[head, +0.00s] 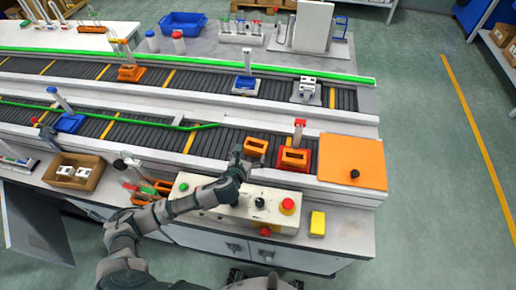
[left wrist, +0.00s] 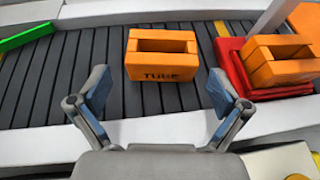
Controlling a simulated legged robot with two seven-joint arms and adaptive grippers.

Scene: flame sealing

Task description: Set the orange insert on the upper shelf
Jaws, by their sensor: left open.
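An orange insert (head: 256,146) lies on the near conveyor. In the left wrist view the same insert (left wrist: 161,68) is a hollow block marked "TUBE", just ahead of my fingers. My left gripper (head: 239,153) is beside it in the head view. In the left wrist view my left gripper (left wrist: 160,84) is open, with its fingers apart and nothing between them. A second orange insert (head: 294,159) sits on a red tray (left wrist: 230,57) to the right. I cannot tell which surface is the upper shelf. My right gripper is not in view.
An orange panel (head: 345,150) closes the near conveyor's right end. A green rail (head: 205,126) runs along the near conveyor. The far conveyor (head: 200,86) carries several holders.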

